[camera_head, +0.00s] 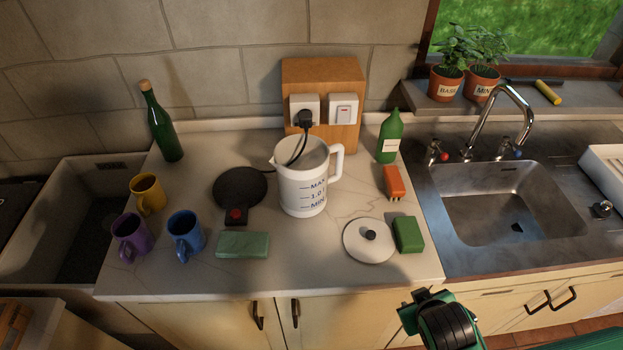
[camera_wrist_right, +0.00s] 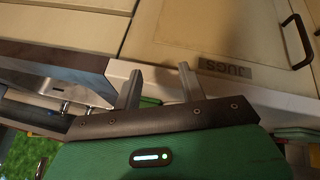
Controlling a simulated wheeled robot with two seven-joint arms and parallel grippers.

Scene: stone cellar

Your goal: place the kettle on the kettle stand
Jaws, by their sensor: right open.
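The kettle (camera_head: 302,190) is a white open-topped jug with blue MAX, 1.0 and MIN marks. It stands upright on the marble counter, spout to the left and handle to the right. The kettle stand (camera_head: 238,184) is a flat black disc with a red switch, left of the kettle and apart from it. Its cord runs to a plug in the wall socket. The white lid (camera_head: 365,246) with a black knob lies at the front right. My right gripper (camera_head: 424,300) is low at the counter's front edge; the right wrist view shows its fingers (camera_wrist_right: 158,84) apart and empty.
Yellow, purple and blue mugs (camera_head: 184,240) and a green bottle (camera_head: 162,130) stand left. A green block (camera_head: 243,245) lies before the stand. A soap bottle (camera_head: 389,140), orange brush (camera_head: 393,182) and green sponge (camera_head: 408,235) are right. Sinks flank the counter.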

